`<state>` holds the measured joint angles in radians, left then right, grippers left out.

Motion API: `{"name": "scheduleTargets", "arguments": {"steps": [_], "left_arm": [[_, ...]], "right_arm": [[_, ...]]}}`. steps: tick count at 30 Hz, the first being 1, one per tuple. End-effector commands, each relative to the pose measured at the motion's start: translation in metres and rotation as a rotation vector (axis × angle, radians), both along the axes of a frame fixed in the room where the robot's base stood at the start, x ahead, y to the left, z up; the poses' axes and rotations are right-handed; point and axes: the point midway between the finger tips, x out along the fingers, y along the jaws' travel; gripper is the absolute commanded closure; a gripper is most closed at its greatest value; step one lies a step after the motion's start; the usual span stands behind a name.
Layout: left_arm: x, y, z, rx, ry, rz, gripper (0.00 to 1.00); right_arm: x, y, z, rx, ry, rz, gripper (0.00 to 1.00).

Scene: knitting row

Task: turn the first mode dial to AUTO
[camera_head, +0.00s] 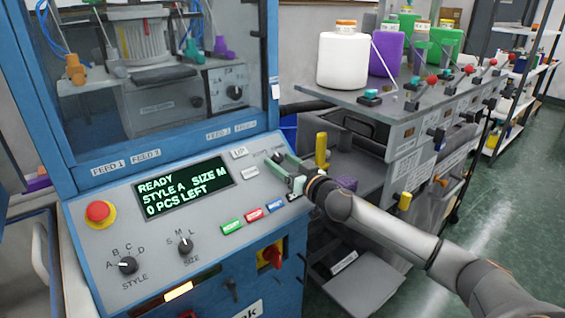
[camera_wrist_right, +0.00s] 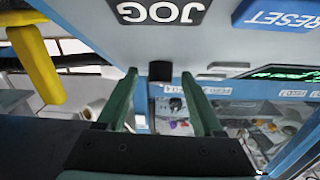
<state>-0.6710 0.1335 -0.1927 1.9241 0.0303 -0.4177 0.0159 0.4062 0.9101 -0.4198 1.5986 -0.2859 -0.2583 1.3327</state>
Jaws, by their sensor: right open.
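The mode dial is a small dark knob (camera_head: 277,156) at the upper right of the machine's sloped grey control panel (camera_head: 215,205). In the right wrist view the dark knob (camera_wrist_right: 160,71) lies between the tips of my two green fingers, with a gap visible on each side. My right gripper (camera_head: 280,162) is open at the dial and partly covers it in the head view. The dial's setting and its labels are too small or hidden to read. My left gripper is not in view.
The display (camera_head: 184,187) reads READY, STYLE A, SIZE M, 0 PCS LEFT. A red button (camera_head: 98,211), style dial (camera_head: 128,265), size dial (camera_head: 186,245) and coloured push buttons share the panel. A yellow handle (camera_head: 321,150) stands close right of my gripper. Another machine stands at right.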

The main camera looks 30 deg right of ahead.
Motion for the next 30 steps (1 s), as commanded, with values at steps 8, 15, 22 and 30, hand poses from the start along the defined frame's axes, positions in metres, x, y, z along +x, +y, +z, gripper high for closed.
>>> {"name": "scheduleTargets", "arguments": {"steps": [8, 15, 22, 30], "left_arm": [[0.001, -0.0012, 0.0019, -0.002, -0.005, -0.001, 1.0], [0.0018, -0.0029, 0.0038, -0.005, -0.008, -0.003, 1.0], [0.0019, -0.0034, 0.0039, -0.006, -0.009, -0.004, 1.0], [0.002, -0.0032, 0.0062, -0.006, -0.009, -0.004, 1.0]], "right_arm": [[-0.0002, 0.0001, -0.0002, 0.001, 0.0, 0.0, 0.51], [-0.0003, 0.0001, -0.0002, 0.001, 0.0, 0.0, 0.78], [-0.0003, 0.0, -0.0002, 0.001, 0.0, 0.0, 1.0], [0.0, -0.0005, 0.0006, -0.011, 0.001, 0.015, 1.0]]}}
